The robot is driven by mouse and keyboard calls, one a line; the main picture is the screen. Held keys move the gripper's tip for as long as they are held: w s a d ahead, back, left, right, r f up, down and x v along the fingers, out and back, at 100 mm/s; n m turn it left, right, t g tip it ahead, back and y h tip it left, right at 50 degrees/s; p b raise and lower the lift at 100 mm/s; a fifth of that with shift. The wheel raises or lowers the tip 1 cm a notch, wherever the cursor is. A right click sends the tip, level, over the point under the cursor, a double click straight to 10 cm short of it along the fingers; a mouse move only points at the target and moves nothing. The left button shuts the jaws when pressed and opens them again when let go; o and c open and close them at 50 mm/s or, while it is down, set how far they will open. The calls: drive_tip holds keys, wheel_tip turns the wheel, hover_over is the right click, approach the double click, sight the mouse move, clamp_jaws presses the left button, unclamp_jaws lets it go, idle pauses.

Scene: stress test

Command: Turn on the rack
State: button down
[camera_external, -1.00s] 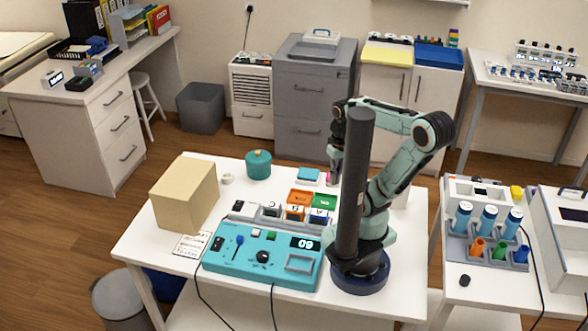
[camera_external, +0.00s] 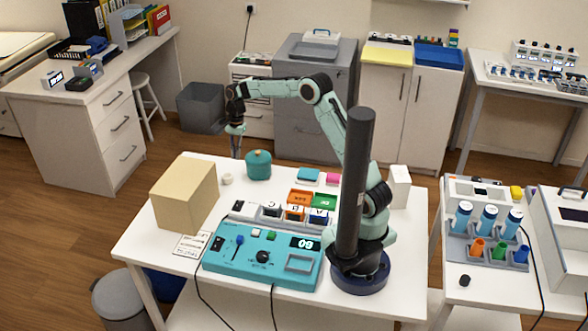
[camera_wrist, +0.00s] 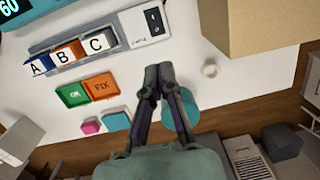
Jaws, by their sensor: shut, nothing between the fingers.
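The rack (camera_external: 271,219) stands behind the teal console on the white table and carries letter blocks. In the wrist view, blocks A, B and C (camera_wrist: 97,43) sit along the rack (camera_wrist: 115,30). A white switch box with a black rocker switch (camera_wrist: 153,21) is at its end. In the external view this switch (camera_external: 238,206) is at the rack's left end. I cannot tell which way the rocker is set. My gripper (camera_external: 236,156) is shut and empty, raised near the table's far left edge, apart from the rack. Its fingertips (camera_wrist: 160,72) point toward the switch side in the wrist view.
A teal jar (camera_external: 258,165) stands close to my gripper, with a small white ring (camera_external: 227,179) beside it. A large beige box (camera_external: 184,195) stands left of the rack. Green and orange trays (camera_external: 312,199) lie behind it. The console (camera_external: 262,262) is in front.

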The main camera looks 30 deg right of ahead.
sight(237, 205)
drive_tip(key=shift+s+a+f+g, duration=0.2)
drive_tip(key=shift+s+a+f, duration=0.05)
drive_tip(key=shift+f, duration=0.35)
drive_tip(key=shift+s+a+f+g, duration=0.2)
drive_tip(key=shift+s+f, duration=0.05)
drive_tip(key=shift+f, duration=0.35)
drive_tip(key=f, duration=0.4)
drive_tip(key=s+a+f, duration=0.1)
drive_tip(key=f, duration=0.9)
drive_tip(key=shift+s+a, duration=0.2)
drive_tip(key=shift+s+a+f+h, duration=0.15)
drive_tip(key=shift+f+h, duration=0.05)
drive_tip(key=shift+h, duration=0.2)
drive_tip(key=shift+w+d, duration=0.2)
